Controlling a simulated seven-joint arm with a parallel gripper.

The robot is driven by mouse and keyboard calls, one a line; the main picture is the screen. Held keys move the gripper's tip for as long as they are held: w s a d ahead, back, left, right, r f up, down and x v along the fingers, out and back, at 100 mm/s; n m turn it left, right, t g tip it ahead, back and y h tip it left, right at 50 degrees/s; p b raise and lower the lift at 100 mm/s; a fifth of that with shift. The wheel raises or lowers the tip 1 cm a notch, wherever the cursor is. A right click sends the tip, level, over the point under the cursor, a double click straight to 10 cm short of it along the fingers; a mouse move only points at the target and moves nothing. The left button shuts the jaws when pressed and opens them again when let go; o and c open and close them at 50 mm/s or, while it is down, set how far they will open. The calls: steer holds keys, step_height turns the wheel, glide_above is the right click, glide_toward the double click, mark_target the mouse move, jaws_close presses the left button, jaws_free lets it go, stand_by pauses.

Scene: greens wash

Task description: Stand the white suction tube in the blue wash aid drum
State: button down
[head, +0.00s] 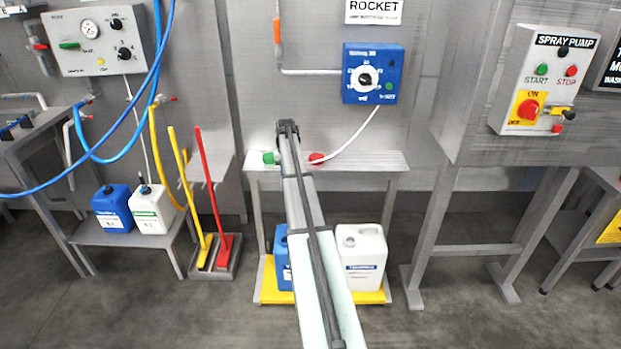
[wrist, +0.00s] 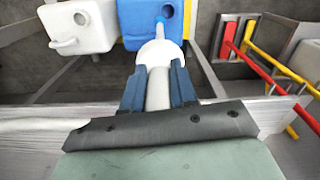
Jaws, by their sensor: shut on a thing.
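In the wrist view my gripper (wrist: 157,75) has its blue fingers closed on the white suction tube (wrist: 158,88). The tube's wide white end and narrow tip point towards the blue wash aid drum (wrist: 135,38). The tip overlaps the drum's top near its opening in the picture; I cannot tell whether it is inside. In the head view the blue drum (head: 282,270) stands on the low yellow-edged platform, partly hidden by my arm. The fingers and the held part of the tube are hidden there.
A white drum (head: 362,262) stands right of the blue one. Above them is a grey shelf (head: 365,160) with green and red fittings. A white hose (head: 352,142) hangs from the blue dispenser (head: 372,74). Yellow and red long-handled tools (head: 208,180) stand left.

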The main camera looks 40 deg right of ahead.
steer(key=shift+w+a+r+m, duration=0.15)
steer(key=shift+w+a+r, duration=0.15)
steer(key=shift+w+a, duration=0.25)
steer(key=shift+w+a+r+m, duration=0.15)
steer(key=shift+w+a+r, duration=0.15)
steer(key=shift+a, duration=0.3)
steer(key=shift+s+m, duration=0.3)
steer(key=shift+m, duration=1.1)
step_height(320, 180, down, 32)
steer(key=shift+r, duration=0.25)
stand_by(2.1)
stand_by(0.4)
steer(key=c, duration=0.8)
jaws_free()
